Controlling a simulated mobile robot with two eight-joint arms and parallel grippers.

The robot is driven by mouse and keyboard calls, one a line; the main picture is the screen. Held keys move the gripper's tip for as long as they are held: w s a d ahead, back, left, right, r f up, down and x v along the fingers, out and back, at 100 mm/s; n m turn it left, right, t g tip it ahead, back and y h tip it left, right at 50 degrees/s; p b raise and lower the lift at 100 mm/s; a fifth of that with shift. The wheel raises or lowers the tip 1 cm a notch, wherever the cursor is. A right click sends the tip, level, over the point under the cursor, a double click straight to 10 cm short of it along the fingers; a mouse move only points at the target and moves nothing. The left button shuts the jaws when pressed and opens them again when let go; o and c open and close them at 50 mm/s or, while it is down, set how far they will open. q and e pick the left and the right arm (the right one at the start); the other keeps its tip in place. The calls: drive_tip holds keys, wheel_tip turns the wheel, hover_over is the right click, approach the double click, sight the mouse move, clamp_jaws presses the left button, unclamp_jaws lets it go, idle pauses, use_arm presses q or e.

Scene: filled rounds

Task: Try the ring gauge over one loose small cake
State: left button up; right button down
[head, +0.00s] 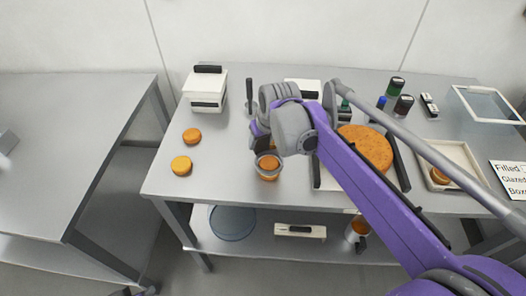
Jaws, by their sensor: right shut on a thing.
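My right gripper (262,149) reaches in from the right and is shut on the ring gauge (258,168), a small grey ring near the middle of the table. An orange small cake (268,163) shows inside the ring's outline. I cannot tell whether the ring is around the cake or held just above it. Two other loose small cakes lie to the left: a darker orange one (192,135) and a yellower one (181,165) nearer the front edge. The fingertips are partly hidden by my wrist.
A large round cake (372,147) lies on a tray behind my right arm. A smaller tray (457,153) holds small cakes at the right. A white box (205,88) stands back left; stamps (403,105) stand back right. The front left table is clear.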

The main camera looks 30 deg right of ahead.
drive_tip(key=shift+r+p, duration=1.8)
drive_tip(key=shift+r, duration=0.9)
drive_tip(key=shift+s+f, duration=0.1)
